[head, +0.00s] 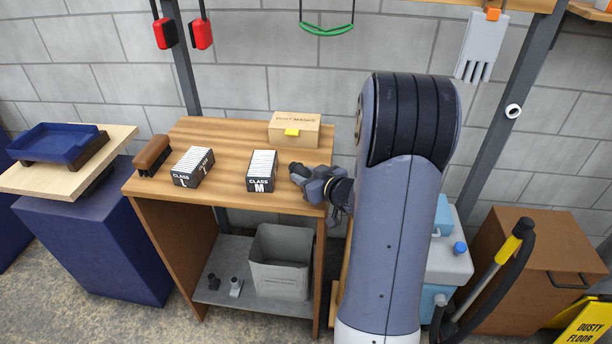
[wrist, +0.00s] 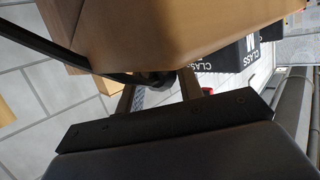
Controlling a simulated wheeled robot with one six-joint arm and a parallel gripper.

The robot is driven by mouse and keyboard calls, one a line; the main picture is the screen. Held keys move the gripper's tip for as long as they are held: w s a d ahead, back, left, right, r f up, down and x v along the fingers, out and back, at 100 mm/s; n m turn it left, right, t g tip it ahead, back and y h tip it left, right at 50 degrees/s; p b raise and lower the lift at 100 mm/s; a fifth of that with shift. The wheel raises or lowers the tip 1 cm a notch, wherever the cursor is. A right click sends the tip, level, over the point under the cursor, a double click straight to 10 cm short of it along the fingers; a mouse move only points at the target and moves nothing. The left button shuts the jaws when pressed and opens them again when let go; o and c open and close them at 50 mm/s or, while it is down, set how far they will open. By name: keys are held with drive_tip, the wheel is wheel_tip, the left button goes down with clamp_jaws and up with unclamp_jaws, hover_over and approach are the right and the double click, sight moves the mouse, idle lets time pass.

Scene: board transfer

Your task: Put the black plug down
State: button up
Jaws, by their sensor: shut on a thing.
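My gripper (head: 312,184) is above the right end of the wooden bench top (head: 225,150), just right of the CLASS M box. In the wrist view its two fingers (wrist: 158,95) are shut on a small dark thing, which I take to be the black plug (wrist: 157,80). A dark cable-like strip (wrist: 100,65) runs from near it to the upper left. Most of the plug is hidden behind the tan box edge and the fingers. I cannot tell whether it touches the bench top.
The CLASS M box (head: 261,184), CLASS L box (head: 191,180), brush (head: 152,155) and dust masks box (head: 294,131) stand on the bench. The bench's front middle is clear.

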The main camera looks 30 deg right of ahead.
drive_tip(key=shift+f, duration=0.15)
drive_tip(key=o, duration=1)
drive_tip(key=shift+s+r, duration=0.1)
drive_tip(key=shift+r, duration=0.2)
drive_tip(key=v, duration=1.1)
drive_tip(key=shift+s+p, duration=0.4)
drive_tip(key=shift+p, duration=0.05)
drive_tip(key=x, duration=1.1)
drive_tip(key=shift+w+b, duration=0.25)
drive_tip(key=shift+b, duration=0.15)
